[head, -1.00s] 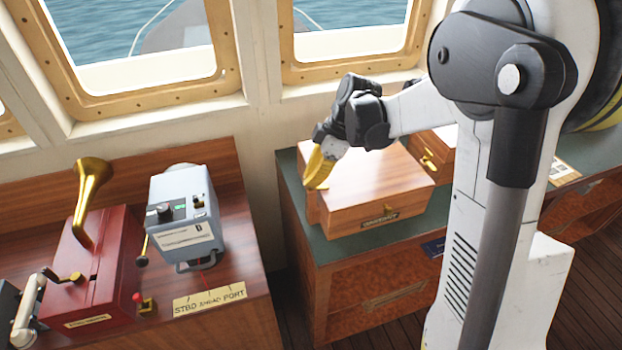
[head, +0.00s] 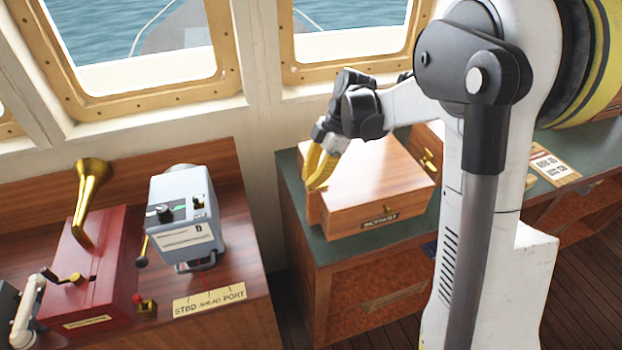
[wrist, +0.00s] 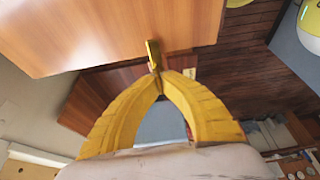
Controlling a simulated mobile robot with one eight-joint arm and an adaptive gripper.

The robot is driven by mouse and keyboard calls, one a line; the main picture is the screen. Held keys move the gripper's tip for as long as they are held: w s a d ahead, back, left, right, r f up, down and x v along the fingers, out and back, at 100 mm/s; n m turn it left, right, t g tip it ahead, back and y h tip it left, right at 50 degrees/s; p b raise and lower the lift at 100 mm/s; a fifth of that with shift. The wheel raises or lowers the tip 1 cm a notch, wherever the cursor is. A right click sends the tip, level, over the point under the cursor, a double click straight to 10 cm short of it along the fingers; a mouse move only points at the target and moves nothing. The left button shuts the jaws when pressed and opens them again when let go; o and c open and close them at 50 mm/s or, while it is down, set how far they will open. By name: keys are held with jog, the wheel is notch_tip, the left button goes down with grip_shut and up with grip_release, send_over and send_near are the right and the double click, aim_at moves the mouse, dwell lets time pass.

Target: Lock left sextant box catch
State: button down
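The wooden sextant box (head: 375,180) sits on the green-topped cabinet, with a label and a small brass fitting (head: 386,208) on its front. My gripper (head: 316,188) is at the box's left side, its yellow fingers pointing down. In the wrist view the fingers of my gripper (wrist: 161,80) curve together until their tips meet or nearly meet. A small brass catch (wrist: 152,52) stands at the edge of the box (wrist: 110,30), right at the fingertips. I cannot tell whether the tips touch or pinch it. In the head view my fingers hide this catch.
A second wooden box (head: 426,150) with brass fittings stands behind, partly hidden by my arm. To the left is a console with a red unit (head: 95,255), brass horn and grey instrument (head: 183,215). A window wall (head: 260,100) runs behind the cabinet.

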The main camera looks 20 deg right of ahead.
aim_at(328, 183)
jog(key=c, duration=1.6)
grip_release()
jog(key=v, duration=1.2)
jog(key=s+a+f+m+t+h+b, duration=0.1)
jog(key=s+f+m+t+b, duration=0.1)
jog(key=s+m, duration=0.4)
jog(key=s+a+f+m+t+h+b, duration=0.2)
jog(key=s+f+m, duration=0.1)
jog(key=s+m, duration=0.3)
jog(key=s+a+f+m+t+h+b, duration=0.1)
jog(key=s+f+m+t+b, duration=0.1)
jog(key=s+m, duration=0.4)
jog(key=shift+s+a+f+t, duration=0.1)
jog(key=shift+s+f+t, duration=0.15)
jog(key=shift+s, duration=0.25)
jog(key=shift+s+a+f+t, duration=0.1)
jog(key=shift+s+a+t, duration=0.05)
jog(key=shift+s+t, duration=0.3)
